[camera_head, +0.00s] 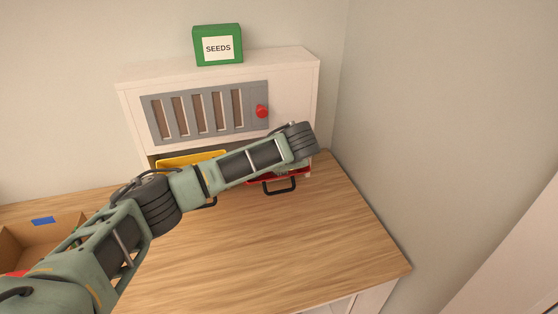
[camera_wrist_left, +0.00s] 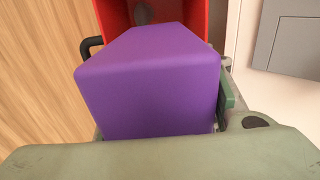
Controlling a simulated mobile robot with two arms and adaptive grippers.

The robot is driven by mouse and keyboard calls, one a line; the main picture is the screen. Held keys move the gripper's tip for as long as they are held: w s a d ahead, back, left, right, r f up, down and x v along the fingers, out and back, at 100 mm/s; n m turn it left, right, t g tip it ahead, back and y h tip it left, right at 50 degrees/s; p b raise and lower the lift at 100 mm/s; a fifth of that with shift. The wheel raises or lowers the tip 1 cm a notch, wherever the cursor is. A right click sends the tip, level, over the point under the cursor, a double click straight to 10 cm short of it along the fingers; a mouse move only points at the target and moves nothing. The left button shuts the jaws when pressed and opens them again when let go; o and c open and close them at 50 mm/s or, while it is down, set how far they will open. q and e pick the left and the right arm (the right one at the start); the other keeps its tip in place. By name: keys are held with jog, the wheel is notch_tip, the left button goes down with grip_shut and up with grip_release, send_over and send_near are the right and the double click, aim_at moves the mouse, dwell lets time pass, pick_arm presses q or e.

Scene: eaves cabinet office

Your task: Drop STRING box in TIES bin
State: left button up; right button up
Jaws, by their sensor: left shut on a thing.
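A plain purple box (camera_wrist_left: 148,85) fills the middle of the left wrist view; no label shows on the sides I see. My left gripper (camera_wrist_left: 162,118) is shut on it, with one green finger visible along its right side. Just beyond the box is an open red bin (camera_wrist_left: 205,20), which also shows in the head view (camera_head: 262,181) at the cabinet's lower right. No TIES label can be read. In the head view my left arm reaches over to the cabinet and its gripper is hidden behind the wrist. My right gripper is out of view.
The white cabinet (camera_head: 293,80) has a grey slatted panel with a red knob (camera_head: 262,111) above the bins. A yellow bin (camera_head: 185,161) sits left of the red one. A green SEEDS box (camera_head: 217,45) stands on top. A cardboard box (camera_head: 28,238) is at left. The front desktop is clear.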

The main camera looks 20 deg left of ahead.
pick_arm(q)
jog(key=shift+b+x, duration=0.75)
jog(key=shift+x, duration=1.05)
jog(key=o, duration=1.4)
jog(key=shift+o, duration=0.2)
jog(key=shift+s+d+r, duration=0.1)
jog(key=shift+d+r, duration=0.05)
jog(key=shift+r, duration=0.1)
jog(key=v, duration=1)
jog(key=shift+s, duration=0.15)
jog(key=shift+s+d+r, duration=0.2)
jog(key=shift+s+r, duration=0.15)
jog(key=shift+r, duration=0.05)
